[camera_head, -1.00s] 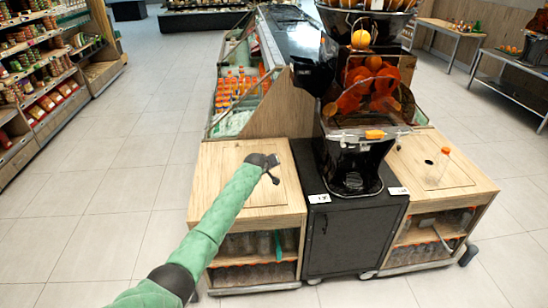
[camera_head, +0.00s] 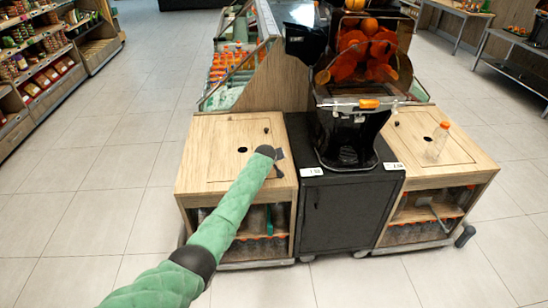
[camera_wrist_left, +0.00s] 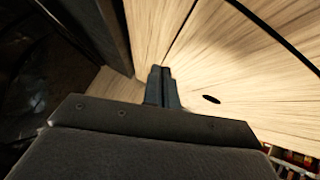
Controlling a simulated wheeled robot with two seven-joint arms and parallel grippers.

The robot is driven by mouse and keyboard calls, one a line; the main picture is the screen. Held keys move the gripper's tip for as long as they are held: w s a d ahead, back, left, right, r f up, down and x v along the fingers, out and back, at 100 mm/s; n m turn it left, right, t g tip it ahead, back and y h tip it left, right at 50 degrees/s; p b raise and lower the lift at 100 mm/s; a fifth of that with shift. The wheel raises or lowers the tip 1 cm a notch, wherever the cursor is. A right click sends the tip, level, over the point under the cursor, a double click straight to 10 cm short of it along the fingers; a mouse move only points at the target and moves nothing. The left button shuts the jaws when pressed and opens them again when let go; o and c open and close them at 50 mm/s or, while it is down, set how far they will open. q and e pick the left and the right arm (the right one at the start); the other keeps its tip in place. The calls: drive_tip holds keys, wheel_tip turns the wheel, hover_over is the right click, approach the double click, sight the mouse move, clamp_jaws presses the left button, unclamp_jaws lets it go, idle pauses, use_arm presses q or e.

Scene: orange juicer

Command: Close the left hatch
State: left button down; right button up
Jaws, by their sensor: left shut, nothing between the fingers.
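The left hatch (camera_head: 228,160) is a light wooden panel in the top of the left cabinet, with a small dark round hole. It looks flat in the head view; I cannot tell if it is fully flush. My left gripper (camera_head: 279,168) is over the right part of the cabinet top, right of the hole. In the left wrist view its fingers (camera_wrist_left: 162,86) are shut and empty, above pale wood. The hatch's hole (camera_wrist_left: 211,99) shows right of the fingertips, with a thin seam in the wood beyond. Whether the fingers touch the wood is unclear. My right gripper is out of view.
The black juicer (camera_head: 350,130) stands on a dark cabinet (camera_head: 338,213) just right of the left hatch. Open floor (camera_head: 90,220) lies to the left.

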use_arm(q)
drive_tip(key=shift+f, duration=0.4)
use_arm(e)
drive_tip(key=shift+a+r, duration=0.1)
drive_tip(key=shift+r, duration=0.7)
use_arm(q)
drive_tip(key=shift+d, duration=0.1)
drive_tip(key=shift+r, duration=0.15)
drive_tip(key=shift+r, duration=0.2)
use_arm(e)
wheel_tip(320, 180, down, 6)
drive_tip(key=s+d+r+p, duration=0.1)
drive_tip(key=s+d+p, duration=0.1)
use_arm(q)
drive_tip(key=s+r+b, duration=0.2)
drive_tip(key=s+r, duration=0.5)
drive_tip(key=r, duration=0.3)
drive_tip(key=shift+r, duration=0.15)
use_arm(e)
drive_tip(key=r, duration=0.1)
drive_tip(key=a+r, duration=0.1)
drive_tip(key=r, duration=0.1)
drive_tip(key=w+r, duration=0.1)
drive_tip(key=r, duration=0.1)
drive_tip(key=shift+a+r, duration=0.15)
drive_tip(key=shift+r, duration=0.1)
use_arm(q)
drive_tip(key=shift+m, duration=0.3)
